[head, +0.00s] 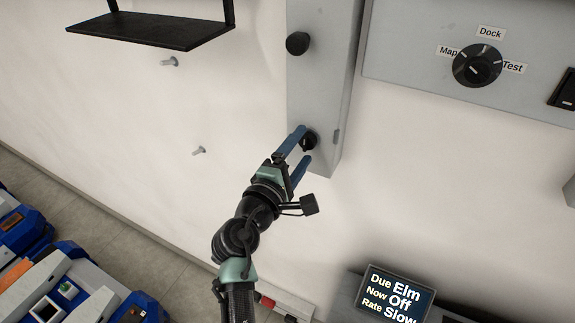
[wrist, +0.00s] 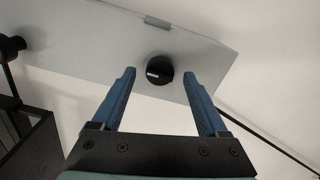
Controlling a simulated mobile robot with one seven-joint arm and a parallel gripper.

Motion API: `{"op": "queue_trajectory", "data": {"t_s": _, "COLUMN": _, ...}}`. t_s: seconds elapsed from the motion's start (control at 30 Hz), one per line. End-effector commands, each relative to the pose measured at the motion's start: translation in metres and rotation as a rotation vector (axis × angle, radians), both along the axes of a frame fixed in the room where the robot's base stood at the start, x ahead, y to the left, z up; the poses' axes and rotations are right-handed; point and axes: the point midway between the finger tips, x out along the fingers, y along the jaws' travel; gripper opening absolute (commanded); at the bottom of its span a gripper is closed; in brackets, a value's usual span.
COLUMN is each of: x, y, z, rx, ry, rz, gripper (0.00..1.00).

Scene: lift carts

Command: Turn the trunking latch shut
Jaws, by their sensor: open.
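The trunking is a tall grey panel (head: 321,75) on the white wall. Its latch is a small round black knob (head: 309,142) near the panel's lower end, partly hidden by my gripper in the head view. The latch also shows in the wrist view (wrist: 159,69), with a short pale mark on its face. My gripper (head: 303,147) is open, with its two blue fingers pointing at the panel. In the wrist view the latch sits between the fingertips (wrist: 160,76) and a little beyond them, with clear space on both sides. I cannot tell the exact depth gap.
A larger black knob (head: 297,43) stands out higher on the panel. A grey box with a Map/Dock/Test dial (head: 477,65) is at right. A black shelf (head: 150,30) and wall pegs (head: 169,62) are at left. A display (head: 394,296) stands below. Blue carts (head: 25,233) are lower left.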

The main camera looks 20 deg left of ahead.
Motion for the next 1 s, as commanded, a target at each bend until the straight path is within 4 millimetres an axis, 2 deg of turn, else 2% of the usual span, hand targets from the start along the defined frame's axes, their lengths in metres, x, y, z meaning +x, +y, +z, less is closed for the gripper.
{"op": "queue_trajectory", "data": {"t_s": 0.17, "x": -0.024, "y": 0.002, "z": -0.003, "rx": 0.001, "ry": 0.001, "rz": 0.003, "gripper": 0.77}}
{"op": "queue_trajectory", "data": {"t_s": 0.6, "x": -0.106, "y": 0.004, "z": -0.004, "rx": 0.001, "ry": 0.002, "rz": 0.003, "gripper": 0.77}}
{"op": "queue_trajectory", "data": {"t_s": 0.8, "x": -0.123, "y": 0.005, "z": -0.001, "rx": -0.001, "ry": 0.001, "rz": 0.001, "gripper": 0.77}}
{"op": "queue_trajectory", "data": {"t_s": 1.0, "x": -0.125, "y": 0.005, "z": 0.0, "rx": -0.001, "ry": 0.0, "rz": 0.001, "gripper": 0.77}}
